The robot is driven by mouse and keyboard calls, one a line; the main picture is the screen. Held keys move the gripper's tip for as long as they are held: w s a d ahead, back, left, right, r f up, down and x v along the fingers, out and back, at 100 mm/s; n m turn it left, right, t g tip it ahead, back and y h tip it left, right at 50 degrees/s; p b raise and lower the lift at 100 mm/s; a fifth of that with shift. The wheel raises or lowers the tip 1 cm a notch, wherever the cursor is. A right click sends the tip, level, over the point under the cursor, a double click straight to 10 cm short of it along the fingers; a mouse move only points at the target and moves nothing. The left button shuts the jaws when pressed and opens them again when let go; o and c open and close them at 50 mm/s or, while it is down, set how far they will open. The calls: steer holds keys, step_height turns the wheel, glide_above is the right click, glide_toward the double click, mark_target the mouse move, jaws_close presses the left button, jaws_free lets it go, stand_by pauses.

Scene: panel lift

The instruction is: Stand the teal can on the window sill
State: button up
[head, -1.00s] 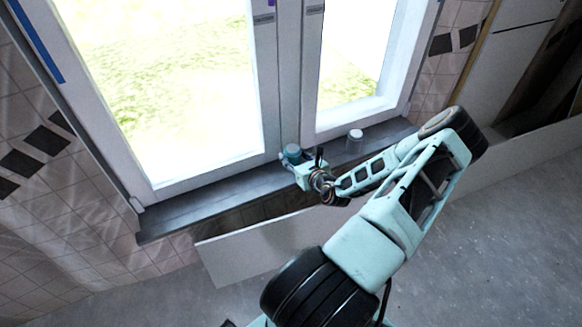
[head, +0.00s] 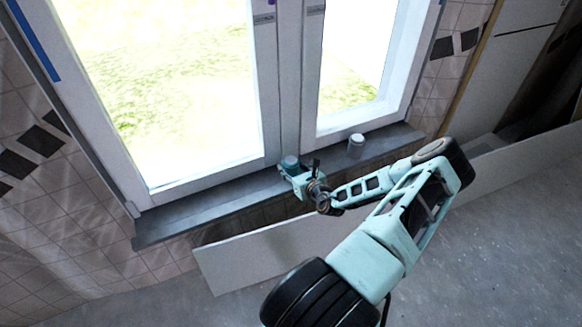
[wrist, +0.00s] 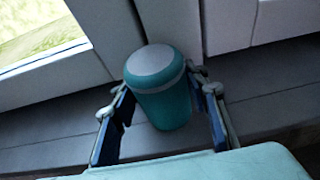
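The teal can (head: 290,161), with a paler lid, is upright over the dark grey window sill (head: 210,207), close to the window frame's middle post. In the wrist view the can (wrist: 162,98) stands between the two fingers of my gripper (wrist: 160,88), which flank it closely and appear shut on it. My gripper (head: 295,170) reaches in from the room side. The sill (wrist: 50,155) shows behind and below the can. I cannot tell whether the can's base touches it.
A pale grey can (head: 356,146) stands on the sill to the right. The white window frame (head: 290,110) rises behind. A white panel (head: 245,262) leans below the sill. The sill's left part is clear.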

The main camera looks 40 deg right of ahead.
steer(key=o, duration=0.4)
steer(key=shift+r, duration=0.25)
steer(key=p+v, duration=0.4)
steer(key=v, duration=0.8)
